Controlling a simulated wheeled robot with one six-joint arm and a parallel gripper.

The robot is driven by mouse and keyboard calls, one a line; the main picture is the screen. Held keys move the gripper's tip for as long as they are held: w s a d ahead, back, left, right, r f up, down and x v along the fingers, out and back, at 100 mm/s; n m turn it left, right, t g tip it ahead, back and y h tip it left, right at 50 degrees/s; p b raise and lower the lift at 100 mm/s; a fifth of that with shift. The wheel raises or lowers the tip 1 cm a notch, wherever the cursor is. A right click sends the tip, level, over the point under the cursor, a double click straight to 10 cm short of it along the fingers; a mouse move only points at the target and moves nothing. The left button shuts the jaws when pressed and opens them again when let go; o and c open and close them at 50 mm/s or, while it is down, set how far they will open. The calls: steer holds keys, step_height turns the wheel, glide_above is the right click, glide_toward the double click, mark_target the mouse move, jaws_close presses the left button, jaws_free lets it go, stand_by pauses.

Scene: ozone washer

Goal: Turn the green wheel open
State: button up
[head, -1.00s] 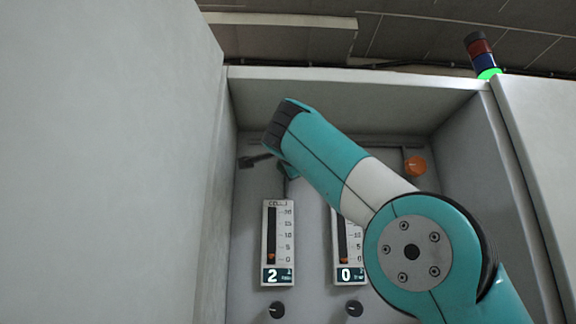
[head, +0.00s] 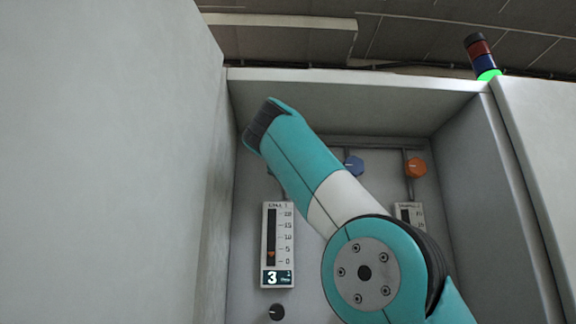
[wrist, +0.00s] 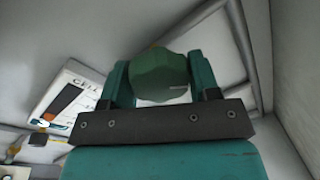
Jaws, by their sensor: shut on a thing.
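The green wheel (wrist: 158,76), a faceted knob, is between the two fingers of my gripper (wrist: 161,80) in the wrist view. My gripper is shut on it, with one finger on each side. In the head view my arm hides the wheel and the fingers.
A blue wheel (head: 354,164) and an orange wheel (head: 416,167) sit right of my arm. Another gauge (head: 405,212) is partly behind the arm. A black knob (head: 276,312) is below the left gauge. Recess walls stand on both sides. The stack light (head: 482,57) glows green.

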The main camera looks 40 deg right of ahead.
steer(key=m+g+p, duration=0.1)
steer(key=m, duration=0.5)
steer(key=shift+m, duration=0.3)
steer(key=shift+w+a+m+p, duration=0.1)
steer(key=shift+m+p, duration=0.25)
steer(key=shift+m, duration=0.75)
steer(key=shift+f, duration=0.1)
steer(key=o, duration=0.9)
steer(key=shift+a, duration=0.1)
